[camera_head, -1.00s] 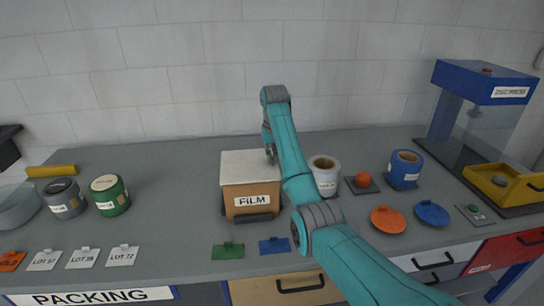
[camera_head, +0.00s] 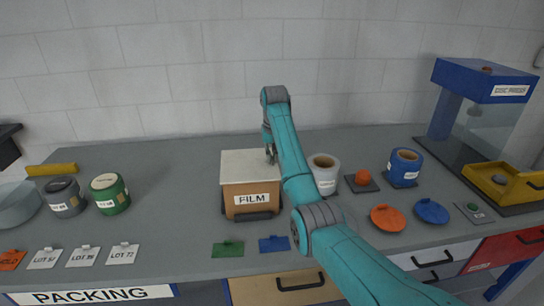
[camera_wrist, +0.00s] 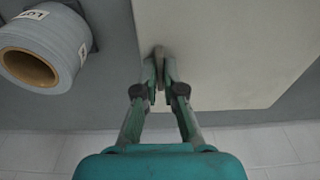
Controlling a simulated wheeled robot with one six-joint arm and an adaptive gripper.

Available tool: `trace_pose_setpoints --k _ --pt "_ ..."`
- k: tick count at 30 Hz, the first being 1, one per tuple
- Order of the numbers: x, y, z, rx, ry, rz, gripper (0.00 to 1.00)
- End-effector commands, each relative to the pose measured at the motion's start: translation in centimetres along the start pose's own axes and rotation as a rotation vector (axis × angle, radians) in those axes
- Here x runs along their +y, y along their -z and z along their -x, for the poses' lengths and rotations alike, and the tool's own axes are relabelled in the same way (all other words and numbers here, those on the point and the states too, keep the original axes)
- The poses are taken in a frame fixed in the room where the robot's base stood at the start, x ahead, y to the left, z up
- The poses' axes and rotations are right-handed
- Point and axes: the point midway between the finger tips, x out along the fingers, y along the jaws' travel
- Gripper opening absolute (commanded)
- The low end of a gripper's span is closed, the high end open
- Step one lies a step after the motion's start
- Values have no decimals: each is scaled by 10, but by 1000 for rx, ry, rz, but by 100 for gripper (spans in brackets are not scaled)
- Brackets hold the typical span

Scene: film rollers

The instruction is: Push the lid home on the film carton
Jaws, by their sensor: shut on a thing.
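The film carton (camera_head: 235,197) is a brown box labelled FILM, standing in the middle of the bench. Its cream lid (camera_head: 245,163) lies across the top and looks about level; any small gap under it is too fine to tell. My gripper (camera_head: 270,157) is at the lid's right side in the head view, partly hidden by my arm. In the wrist view, my gripper (camera_wrist: 160,62) has its fingers close together at the edge of the pale lid (camera_wrist: 230,50). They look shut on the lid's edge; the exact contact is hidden.
A white roller (camera_head: 324,178) stands close to the carton's right; it shows in the wrist view as well (camera_wrist: 55,50). A blue roller (camera_head: 404,168) stands further right. Green (camera_head: 228,249) and blue (camera_head: 274,244) tags lie in front.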

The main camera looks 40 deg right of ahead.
Motion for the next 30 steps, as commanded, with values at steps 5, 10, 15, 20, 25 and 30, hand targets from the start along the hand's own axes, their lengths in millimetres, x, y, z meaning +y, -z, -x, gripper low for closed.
trace_pose_setpoints --k 5,10,15,20,25,30 --pt "0 -2 -6 -10 0 1 0" --pt "0 -3 -7 -12 -1 1 0" --pt "0 -3 -8 -14 -1 1 37" --pt "0 -3 -7 -13 -1 1 37" --pt "0 -3 -6 -11 -1 1 42" --pt "0 -2 -4 -8 -1 1 74"
